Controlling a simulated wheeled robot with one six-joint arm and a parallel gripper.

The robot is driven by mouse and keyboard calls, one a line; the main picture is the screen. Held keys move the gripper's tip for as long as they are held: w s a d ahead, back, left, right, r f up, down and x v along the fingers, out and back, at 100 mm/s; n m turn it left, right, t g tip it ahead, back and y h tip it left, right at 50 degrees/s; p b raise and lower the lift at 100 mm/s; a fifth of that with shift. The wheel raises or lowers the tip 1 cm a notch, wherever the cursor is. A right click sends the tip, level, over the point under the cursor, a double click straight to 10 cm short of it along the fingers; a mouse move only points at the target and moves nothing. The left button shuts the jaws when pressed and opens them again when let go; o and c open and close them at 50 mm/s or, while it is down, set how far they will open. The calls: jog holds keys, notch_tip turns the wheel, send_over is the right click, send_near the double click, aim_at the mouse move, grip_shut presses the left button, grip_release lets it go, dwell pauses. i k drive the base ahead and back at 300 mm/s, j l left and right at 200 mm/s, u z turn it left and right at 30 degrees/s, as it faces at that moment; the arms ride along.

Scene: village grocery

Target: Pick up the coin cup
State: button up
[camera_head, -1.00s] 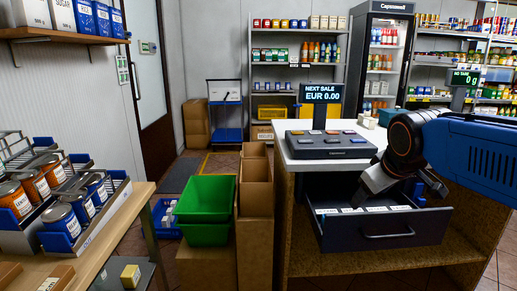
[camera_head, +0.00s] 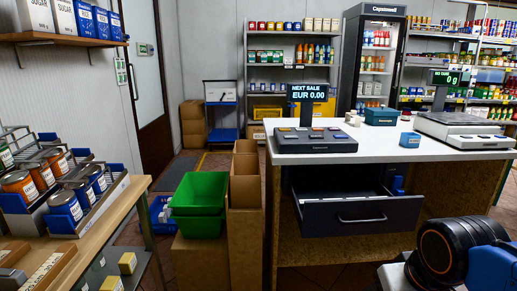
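I cannot tell for sure which thing is the coin cup. A small blue container (camera_head: 410,140) with a pale label stands on the white counter top, right of the cash register (camera_head: 314,140). Another blue object (camera_head: 398,185) shows at the right end of the open dark drawer (camera_head: 360,215), partly hidden by the drawer front. My arm (camera_head: 447,250) is at the bottom right, in front of the counter and below the drawer. My gripper's fingers are not visible.
The white counter (camera_head: 450,148) also bears a scale (camera_head: 465,130) and a teal box (camera_head: 382,117). The drawer juts out from the counter front. Green crates (camera_head: 200,193) and cardboard boxes (camera_head: 246,205) stand left of it. A shelf table (camera_head: 120,215) with jars is at the left.

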aim_at(407, 140)
jog(key=z, duration=0.8)
